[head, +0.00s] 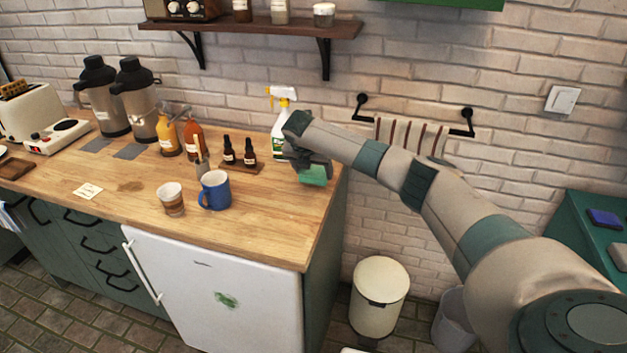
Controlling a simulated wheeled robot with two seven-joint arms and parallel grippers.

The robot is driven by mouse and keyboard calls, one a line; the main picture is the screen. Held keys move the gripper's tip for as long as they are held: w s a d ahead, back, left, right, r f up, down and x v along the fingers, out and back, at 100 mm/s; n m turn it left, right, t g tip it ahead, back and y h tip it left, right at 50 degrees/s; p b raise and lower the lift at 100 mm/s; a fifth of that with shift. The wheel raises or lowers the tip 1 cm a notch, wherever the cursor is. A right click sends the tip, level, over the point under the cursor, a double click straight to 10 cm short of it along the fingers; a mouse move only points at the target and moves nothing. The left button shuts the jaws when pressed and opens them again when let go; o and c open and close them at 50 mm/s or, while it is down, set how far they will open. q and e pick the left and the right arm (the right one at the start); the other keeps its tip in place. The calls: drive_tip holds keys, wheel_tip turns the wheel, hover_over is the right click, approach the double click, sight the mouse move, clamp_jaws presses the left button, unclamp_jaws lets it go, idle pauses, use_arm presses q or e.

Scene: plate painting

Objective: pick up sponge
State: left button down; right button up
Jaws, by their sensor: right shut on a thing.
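A green sponge (314,176) is at the right end of the wooden counter (253,225), just under my right gripper (310,166). My right gripper reaches in from the right and is shut on the sponge. The fingers partly hide the sponge's top. I cannot tell whether the sponge touches the counter or is slightly above it. My left gripper does not show.
A spray bottle (281,122) stands just behind my right gripper. Small dark bottles (249,152), a blue mug (215,190) and a paper cup (171,198) stand to its left. A towel rail (413,123) is on the wall; a bin (379,296) stands below.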

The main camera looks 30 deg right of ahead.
use_arm(q)
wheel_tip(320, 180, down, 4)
drive_tip(key=b, duration=0.4)
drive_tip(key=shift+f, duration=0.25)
use_arm(e)
drive_tip(key=s+a, duration=0.8)
drive_tip(key=a, duration=0.1)
drive_tip(key=s+a, duration=0.3)
drive_tip(key=a, duration=0.1)
drive_tip(key=shift+s+a+r, duration=0.25)
drive_tip(key=shift+s+a, duration=0.15)
drive_tip(key=shift+o, duration=0.2)
